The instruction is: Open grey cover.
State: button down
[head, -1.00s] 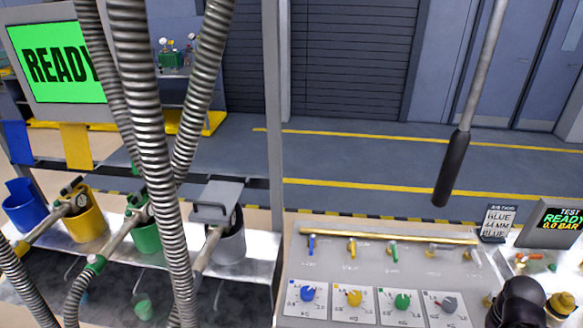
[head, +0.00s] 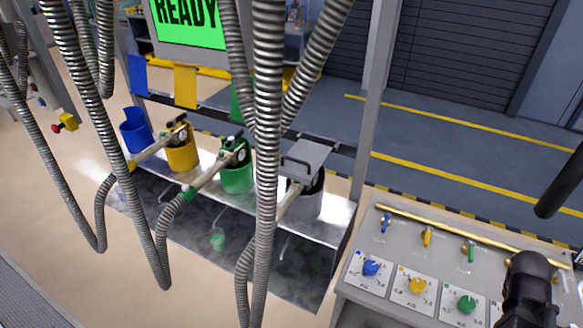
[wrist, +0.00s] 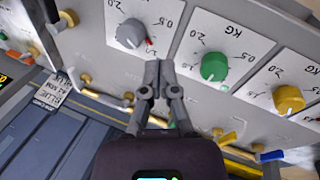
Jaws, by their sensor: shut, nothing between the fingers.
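My gripper (wrist: 160,66) is shut and empty in the wrist view, over the dial panel between the grey dial (wrist: 131,33) and the green dial (wrist: 214,66). It is well to the right of the grey cover, whose near side is partly hidden by hoses.
A ribbed metal hose (head: 267,120) hangs in front of the grey bucket. Green (head: 236,178), yellow (head: 181,155) and blue (head: 136,138) buckets stand to its left. A grey post (head: 374,110) rises between the buckets and the dial panel (head: 352,300).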

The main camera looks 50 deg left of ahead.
jog(key=s+a+r+n+t+p, duration=0.1)
jog(key=a+r+n+t, duration=0.1)
jog(key=a+n, duration=0.65)
jog(key=s+a+r+n+t+y, duration=0.1)
jog(key=s+a+r+n+t, duration=0.15)
jog(key=a, duration=1.05)
jog(key=s+a+r+n+t+p, duration=0.1)
jog(key=a+r+n+t, duration=0.2)
jog(key=a+n, duration=0.5)
jog(key=s+a+r+n+y, duration=0.2)
jog(key=s+a+n, duration=0.2)
jog(key=s+a, duration=0.3)
jog(key=s+a+r+n+t+y+p, duration=0.1)
jog(key=s+a+r+n+y, duration=0.2)
jog(key=s+a+n, duration=0.2)
jog(key=s+a+r+n+t+y, duration=0.1)
jog(key=s+a+n, duration=0.3)
jog(key=s+a, duration=0.7)
jog(key=a+r+y, duration=0.1)
jog(key=a, duration=0.5)
jog(key=shift+s+r+n+y+p, duration=0.2)
jog(key=shift+r+n+y+p, duration=0.1)
jog(key=shift+r+y, duration=0.1)
jog(key=shift+t, duration=0.25)
jog(key=shift+b+x, duration=1.7)
jog(key=shift+x, duration=3.3)
jog(key=shift+r, duration=0.15)
